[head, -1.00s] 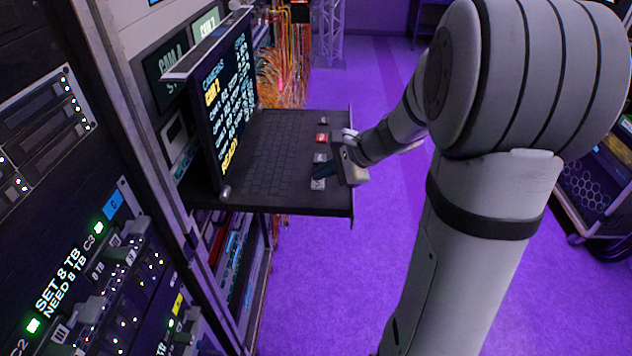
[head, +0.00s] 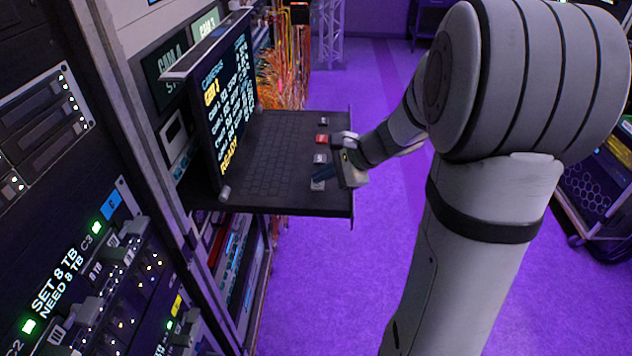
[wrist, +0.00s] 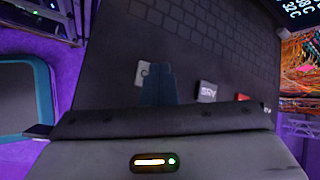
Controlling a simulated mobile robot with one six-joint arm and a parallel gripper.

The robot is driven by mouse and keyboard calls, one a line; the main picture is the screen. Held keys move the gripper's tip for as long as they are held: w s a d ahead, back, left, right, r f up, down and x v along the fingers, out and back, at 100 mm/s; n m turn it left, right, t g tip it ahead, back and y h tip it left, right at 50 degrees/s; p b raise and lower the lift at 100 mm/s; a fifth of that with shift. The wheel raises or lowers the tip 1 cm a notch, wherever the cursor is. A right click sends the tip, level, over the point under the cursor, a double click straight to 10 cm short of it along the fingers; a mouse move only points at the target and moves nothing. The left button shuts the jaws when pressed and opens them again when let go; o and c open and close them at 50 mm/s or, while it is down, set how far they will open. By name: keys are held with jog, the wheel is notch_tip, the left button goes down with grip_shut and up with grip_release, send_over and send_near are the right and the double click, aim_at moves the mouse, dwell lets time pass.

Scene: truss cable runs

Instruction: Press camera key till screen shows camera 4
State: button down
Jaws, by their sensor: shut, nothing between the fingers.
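I cannot tell whether the tips touch the key.
A grey key marked SRV (wrist: 207,91) and a red key (head: 321,139) sit farther along the same edge of the shelf (head: 280,202). A rack with drive bays (head: 100,280) stands at the left. Purple floor (head: 310,290) is clear right of the shelf.

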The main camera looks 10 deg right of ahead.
aim_at(322, 184)
jog(key=shift+r+p, duration=0.4)
jog(key=shift+r, duration=0.35)
jog(key=shift+r+p, duration=1.95)
jog(key=shift+r, duration=0.6)
